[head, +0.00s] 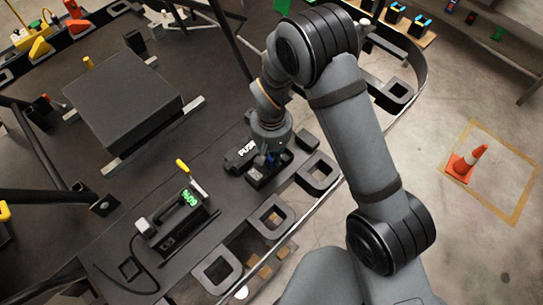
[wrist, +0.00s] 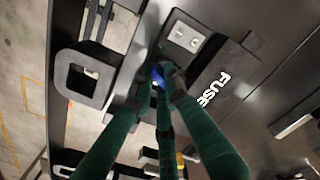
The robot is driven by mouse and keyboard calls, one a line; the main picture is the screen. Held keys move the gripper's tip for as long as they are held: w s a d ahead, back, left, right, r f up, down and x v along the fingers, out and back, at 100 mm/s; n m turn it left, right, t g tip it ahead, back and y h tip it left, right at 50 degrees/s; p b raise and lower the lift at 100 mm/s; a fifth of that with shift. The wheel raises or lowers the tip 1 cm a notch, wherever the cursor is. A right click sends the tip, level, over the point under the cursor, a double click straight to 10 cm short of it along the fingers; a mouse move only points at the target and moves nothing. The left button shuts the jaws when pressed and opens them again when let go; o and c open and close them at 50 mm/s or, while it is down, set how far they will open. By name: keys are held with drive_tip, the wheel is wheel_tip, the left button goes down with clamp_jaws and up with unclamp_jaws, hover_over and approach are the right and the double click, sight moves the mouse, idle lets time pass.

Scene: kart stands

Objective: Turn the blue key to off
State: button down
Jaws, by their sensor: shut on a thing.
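The blue key (wrist: 158,75) shows as a small blue patch between the fingertips in the wrist view. The fingers cover most of it, so its turn angle is hard to tell. My gripper (wrist: 157,84) is shut on it. A dark box marked FUSE (wrist: 228,80) lies right beside the fingers, with a light metal plate (wrist: 186,36) just above them. In the head view my gripper (head: 268,157) reaches down to the black fuse box (head: 240,155) near the edge of the dark stand; the key is not clear there.
A device with a green display (head: 178,218) and a cable stands to the lower left. A large dark block (head: 123,103) is at the upper left. Frame-like handles (head: 318,174) line the stand's edge. An orange cone (head: 466,162) stands on the floor at right.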

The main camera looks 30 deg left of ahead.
drive_tip(key=n, duration=0.4)
drive_tip(key=shift+w+n, duration=0.1)
drive_tip(key=shift+n, duration=0.2)
drive_tip(key=c, duration=1.6)
unclamp_jaws()
drive_tip(key=shift+c, duration=0.2)
wheel_tip(320, 180, up, 12)
drive_tip(key=shift+f, duration=0.1)
wheel_tip(320, 180, down, 12)
drive_tip(key=shift+f, duration=0.15)
drive_tip(key=shift+r+m, duration=0.2)
drive_tip(key=shift+m, duration=2.1)
